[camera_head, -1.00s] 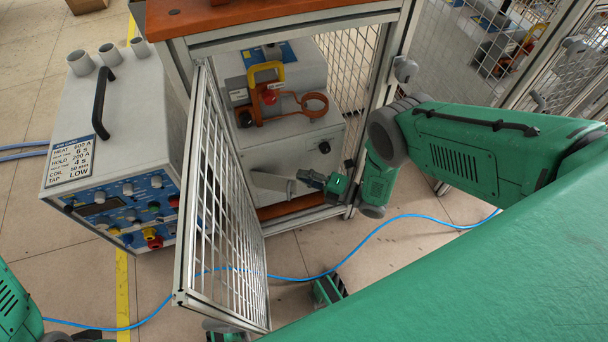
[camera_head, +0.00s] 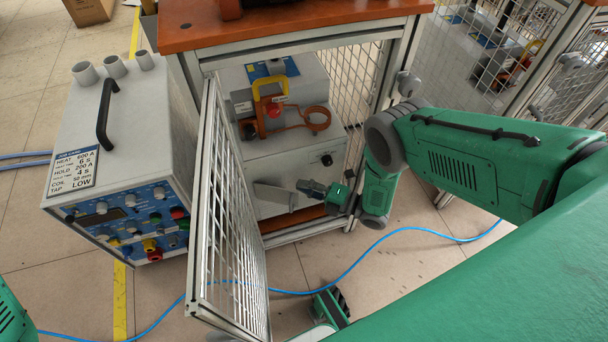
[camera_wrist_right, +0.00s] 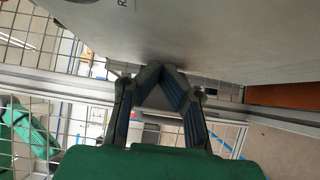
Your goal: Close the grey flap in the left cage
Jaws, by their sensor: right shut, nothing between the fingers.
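The left cage (camera_head: 390,75) has its mesh door (camera_head: 215,215) swung open towards me. Inside is a grey heater box, and the grey flap (camera_head: 273,195) sticks out from its lower front, so it stands open. My right gripper (camera_head: 311,188) is inside the cage opening, just right of the flap's free end. I cannot tell whether they touch. In the right wrist view the fingers (camera_wrist_right: 161,72) are shut and empty, with their tips close to a broad grey surface (camera_wrist_right: 220,35). My left gripper does not show.
The open mesh door stands left of my right gripper, and the cage's right post (camera_head: 375,110) stands close to my arm. A grey power unit (camera_head: 115,150) stands outside on the left. A blue cable (camera_head: 370,245) crosses the floor. An orange coil (camera_head: 318,118) sits above the flap.

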